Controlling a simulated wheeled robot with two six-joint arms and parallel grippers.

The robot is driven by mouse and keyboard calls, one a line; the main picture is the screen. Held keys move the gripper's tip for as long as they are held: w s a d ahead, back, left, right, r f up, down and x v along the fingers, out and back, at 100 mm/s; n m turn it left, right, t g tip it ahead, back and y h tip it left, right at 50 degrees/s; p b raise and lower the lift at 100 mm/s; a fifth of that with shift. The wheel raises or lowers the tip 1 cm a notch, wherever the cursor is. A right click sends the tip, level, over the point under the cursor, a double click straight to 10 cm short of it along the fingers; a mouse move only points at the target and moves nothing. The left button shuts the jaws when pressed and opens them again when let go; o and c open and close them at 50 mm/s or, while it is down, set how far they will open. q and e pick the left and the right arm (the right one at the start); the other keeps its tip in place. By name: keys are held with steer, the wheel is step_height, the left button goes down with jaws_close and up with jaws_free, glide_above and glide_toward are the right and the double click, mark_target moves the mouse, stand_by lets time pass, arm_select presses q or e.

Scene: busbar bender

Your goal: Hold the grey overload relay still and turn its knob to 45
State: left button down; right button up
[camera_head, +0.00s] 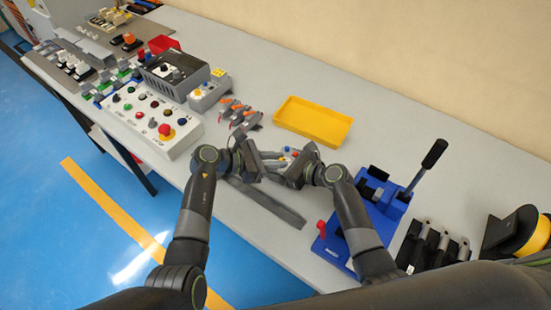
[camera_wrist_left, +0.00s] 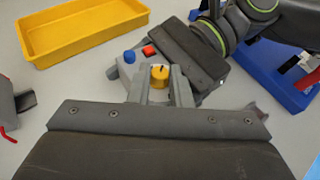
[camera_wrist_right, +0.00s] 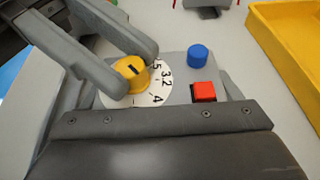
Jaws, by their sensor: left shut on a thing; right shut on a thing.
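The grey overload relay (camera_head: 287,157) is on the table between my two grippers, largely hidden in the head view. The right wrist view shows its blue button (camera_wrist_right: 198,55), red button (camera_wrist_right: 203,91), and yellow knob (camera_wrist_right: 130,74) on a white numbered dial (camera_wrist_right: 158,88). My left gripper (camera_wrist_left: 157,80) is shut on the knob, one finger on each side. My right gripper (camera_wrist_right: 155,92) is shut on the relay's body. The knob has a dark mark on top. Parts of the dial's numbers are covered, and I cannot tell the exact setting.
A yellow tray (camera_head: 313,121) lies behind the grippers. A blue bender (camera_head: 345,243) with a black lever stands to the right. A dark bar (camera_head: 265,202) lies near the front edge.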

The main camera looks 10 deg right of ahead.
arm_select(q)
steer(key=c, duration=1.6)
jaws_free()
steer(key=shift+g, duration=0.3)
steer(key=shift+w+m+g, duration=0.15)
steer(key=shift+m+g, duration=0.6)
steer(key=shift+w+m+g, duration=0.15)
steer(key=shift+m+g, duration=0.6)
steer(key=w+v, duration=0.1)
steer(key=v, duration=1.1)
steer(key=w+r+n+t+h, duration=0.2)
steer(key=w+r+n+t, duration=1.1)
steer(key=r, duration=0.5)
steer(key=shift+w+t, duration=1.25)
steer(key=shift+t, duration=0.65)
